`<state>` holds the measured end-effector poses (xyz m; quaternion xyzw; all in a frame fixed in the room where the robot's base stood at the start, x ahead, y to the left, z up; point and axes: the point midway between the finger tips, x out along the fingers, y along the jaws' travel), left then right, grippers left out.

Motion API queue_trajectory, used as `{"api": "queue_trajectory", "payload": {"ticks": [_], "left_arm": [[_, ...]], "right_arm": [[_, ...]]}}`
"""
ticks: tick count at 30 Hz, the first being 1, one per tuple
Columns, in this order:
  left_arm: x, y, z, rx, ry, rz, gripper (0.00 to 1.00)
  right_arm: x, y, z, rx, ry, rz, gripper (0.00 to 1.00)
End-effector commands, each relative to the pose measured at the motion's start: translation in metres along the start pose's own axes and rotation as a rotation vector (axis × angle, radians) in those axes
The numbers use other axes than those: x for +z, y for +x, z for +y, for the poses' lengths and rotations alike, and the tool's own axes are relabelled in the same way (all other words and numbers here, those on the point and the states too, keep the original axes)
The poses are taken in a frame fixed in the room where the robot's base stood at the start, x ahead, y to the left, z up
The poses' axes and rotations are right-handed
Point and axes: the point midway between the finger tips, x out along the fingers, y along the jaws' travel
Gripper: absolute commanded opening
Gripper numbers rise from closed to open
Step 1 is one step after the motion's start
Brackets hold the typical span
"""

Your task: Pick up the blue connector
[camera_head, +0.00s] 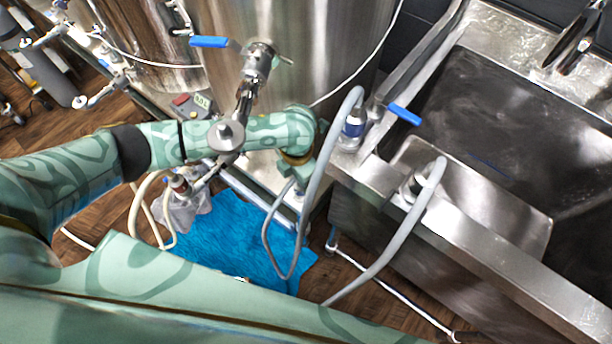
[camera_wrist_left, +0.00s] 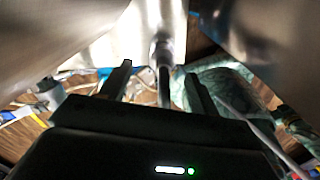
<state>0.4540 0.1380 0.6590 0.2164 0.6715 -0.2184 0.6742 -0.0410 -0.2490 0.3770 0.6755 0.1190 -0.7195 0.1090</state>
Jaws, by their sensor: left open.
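I cannot single out the blue connector with certainty. A clear and white cylindrical piece with a blue band (camera_head: 354,125) stands at the sink's left corner, beside a looped grey hose (camera_head: 318,165). My left arm reaches in from the left across the front of the tank; its gripper is not clearly visible in the head view. In the left wrist view, my left gripper (camera_wrist_left: 157,86) is open, with dark fingers apart. A grey pipe or hose end (camera_wrist_left: 163,55) shows between and beyond them; contact cannot be judged. My right gripper is not in view.
Blue valve handles sit on the tank (camera_head: 209,42) and by the sink (camera_head: 404,114). The steel sink (camera_head: 480,235) fills the right. A blue cloth (camera_head: 225,240) lies on the wooden floor below my left arm. Hoses hang around it. Steel tanks (camera_head: 300,40) stand close behind.

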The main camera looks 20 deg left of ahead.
Motion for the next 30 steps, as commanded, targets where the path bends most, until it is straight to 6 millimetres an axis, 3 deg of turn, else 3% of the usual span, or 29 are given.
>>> {"api": "queue_trajectory", "payload": {"ticks": [4, 10, 15, 23, 29, 30], "left_arm": [[-0.002, 0.018, -0.001, 0.0, 0.027, 0.01, 0.61], [0.0, 0.041, -0.004, -0.002, 0.023, 0.008, 0.61], [0.001, 0.071, -0.006, -0.001, 0.02, 0.01, 0.61], [0.002, 0.073, -0.006, 0.002, 0.02, 0.004, 0.61], [0.002, 0.073, -0.006, 0.002, 0.019, 0.004, 0.12], [0.002, 0.073, -0.006, 0.002, 0.019, 0.004, 0.12]], "right_arm": [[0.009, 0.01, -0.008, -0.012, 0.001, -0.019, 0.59], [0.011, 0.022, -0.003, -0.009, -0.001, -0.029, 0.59], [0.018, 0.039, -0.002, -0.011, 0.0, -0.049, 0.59], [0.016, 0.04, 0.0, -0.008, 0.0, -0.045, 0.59], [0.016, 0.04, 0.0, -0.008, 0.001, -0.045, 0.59], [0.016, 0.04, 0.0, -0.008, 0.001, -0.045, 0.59]]}}
